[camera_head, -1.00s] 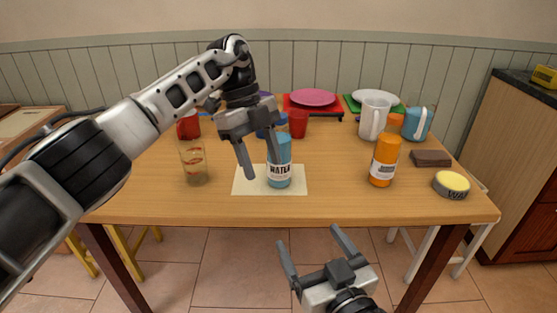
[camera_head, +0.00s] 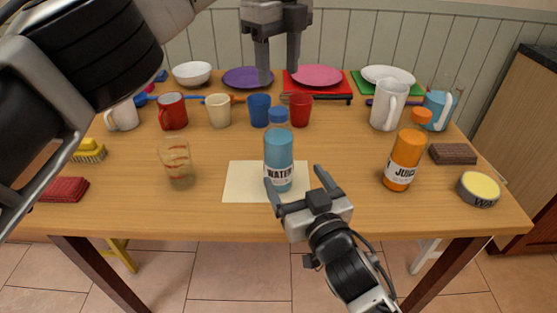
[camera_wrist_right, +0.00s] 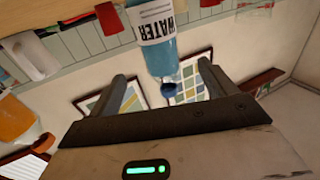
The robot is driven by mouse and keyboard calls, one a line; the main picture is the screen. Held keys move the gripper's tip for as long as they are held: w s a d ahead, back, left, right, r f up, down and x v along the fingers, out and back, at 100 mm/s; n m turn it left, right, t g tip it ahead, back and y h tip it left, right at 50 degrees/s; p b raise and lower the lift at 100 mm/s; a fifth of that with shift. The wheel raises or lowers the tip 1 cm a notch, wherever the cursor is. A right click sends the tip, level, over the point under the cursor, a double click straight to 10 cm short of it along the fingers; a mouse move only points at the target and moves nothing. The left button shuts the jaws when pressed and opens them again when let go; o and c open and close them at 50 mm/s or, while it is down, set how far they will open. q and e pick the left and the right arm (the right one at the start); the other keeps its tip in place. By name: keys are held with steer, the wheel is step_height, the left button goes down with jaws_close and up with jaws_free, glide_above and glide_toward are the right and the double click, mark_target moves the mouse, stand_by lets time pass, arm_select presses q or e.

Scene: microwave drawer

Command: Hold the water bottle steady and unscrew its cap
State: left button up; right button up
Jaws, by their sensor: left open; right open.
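The blue water bottle (camera_head: 279,158) stands upright on a cream mat (camera_head: 238,183) near the table's front middle. Its blue cap (camera_head: 278,114) is on top. My left gripper (camera_head: 279,74) is open and empty, above and behind the cap in the head view, apart from it. My right gripper (camera_head: 293,177) is open at the front of the bottle, its fingers pointing towards the bottle's lower part. In the right wrist view the bottle (camera_wrist_right: 155,45) appears upside down, its dark blue cap (camera_wrist_right: 169,90) between the open fingers (camera_wrist_right: 166,88); I cannot tell whether they touch it.
An orange juice bottle (camera_head: 404,160) stands to the right and a patterned glass (camera_head: 177,165) to the left. Several mugs, including a blue one (camera_head: 259,110) and a red one (camera_head: 300,109), stand behind the bottle. The wood between bottle and juice (camera_head: 345,165) is clear.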

mark_target(284, 160)
steer(key=x, duration=0.9)
steer(key=shift+w+a, duration=0.1)
steer(key=shift+w, duration=0.3)
